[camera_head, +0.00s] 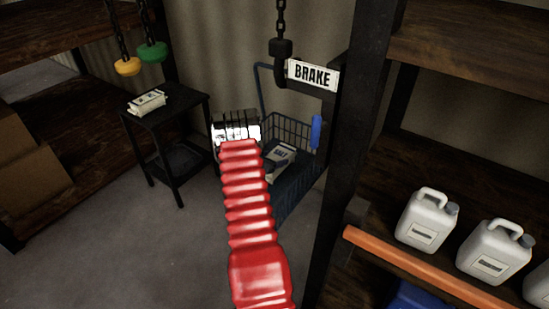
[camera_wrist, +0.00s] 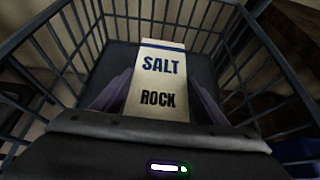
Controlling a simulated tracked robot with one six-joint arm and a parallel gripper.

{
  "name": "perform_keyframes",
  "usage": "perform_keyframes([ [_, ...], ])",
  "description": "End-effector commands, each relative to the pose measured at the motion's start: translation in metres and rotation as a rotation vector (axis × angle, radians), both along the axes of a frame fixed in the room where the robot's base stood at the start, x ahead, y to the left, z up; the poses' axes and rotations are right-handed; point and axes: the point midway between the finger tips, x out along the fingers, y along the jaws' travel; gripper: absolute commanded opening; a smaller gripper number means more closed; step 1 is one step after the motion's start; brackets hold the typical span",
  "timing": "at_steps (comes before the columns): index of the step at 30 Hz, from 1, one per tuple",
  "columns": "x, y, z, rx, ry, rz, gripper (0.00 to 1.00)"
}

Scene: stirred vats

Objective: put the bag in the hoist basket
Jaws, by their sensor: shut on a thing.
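A white bag (camera_wrist: 162,68) with a blue band and the words SALT and ROCK is in my gripper (camera_wrist: 162,90). Its fingers are shut on the bag's two sides. The bag also shows in the head view (camera_head: 280,160), within the hoist basket. The basket (camera_head: 297,130) is dark blue-grey wire mesh, and its bars (camera_wrist: 40,72) surround the bag in the wrist view. I cannot tell whether the bag touches the basket floor. My arm hides the basket's near left side in the head view.
A black stand (camera_head: 178,104) with white packets (camera_head: 147,102) on it is left of the basket. Yellow (camera_head: 128,66) and green (camera_head: 152,52) pieces hang on chains. A BRAKE sign (camera_head: 313,75), a blue handle (camera_head: 317,133) and a dark post are close right. White jugs (camera_head: 427,220) stand on the right shelf.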

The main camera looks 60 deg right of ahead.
Motion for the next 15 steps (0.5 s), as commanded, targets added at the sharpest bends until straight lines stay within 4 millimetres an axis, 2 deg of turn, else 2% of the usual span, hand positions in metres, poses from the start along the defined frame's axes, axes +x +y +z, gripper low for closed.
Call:
perform_keyframes([
  [7, 0.001, -0.001, -0.024, -0.003, -0.001, 0.000, 0.06],
  [15, 0.001, -0.001, -0.027, -0.005, -0.002, 0.001, 0.06],
])
